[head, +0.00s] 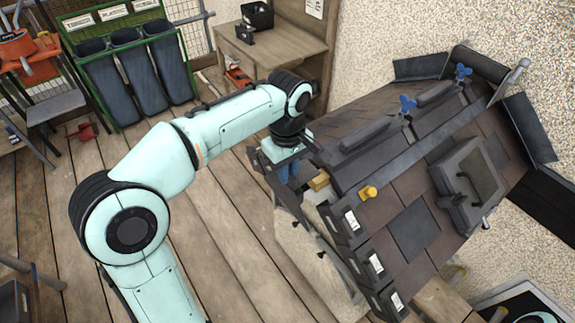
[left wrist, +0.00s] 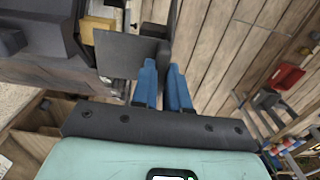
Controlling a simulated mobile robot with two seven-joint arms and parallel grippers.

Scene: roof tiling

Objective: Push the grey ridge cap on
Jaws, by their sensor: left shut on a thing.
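My left gripper (head: 288,171) hangs beside the near left end of the model roof (head: 395,190). In the left wrist view its blue fingers (left wrist: 163,88) are shut on a dark grey piece (left wrist: 126,54), which looks like the ridge cap. The piece reaches left from the fingers towards the roof end and a yellow block (left wrist: 97,28). I cannot tell whether it touches the roof. In the head view the held piece is mostly hidden. Two grey caps (head: 366,134) (head: 435,93) lie along the ridge, with blue winged knobs (head: 407,104) (head: 463,73). My right gripper is out of view.
The roof carries a skylight (head: 466,178) and a yellow knob (head: 368,192). Behind my arm stand a green rack with dark bins (head: 130,80) and a wooden bench (head: 280,45). The plank floor (head: 215,225) is open near my arm. A speckled wall bounds the right.

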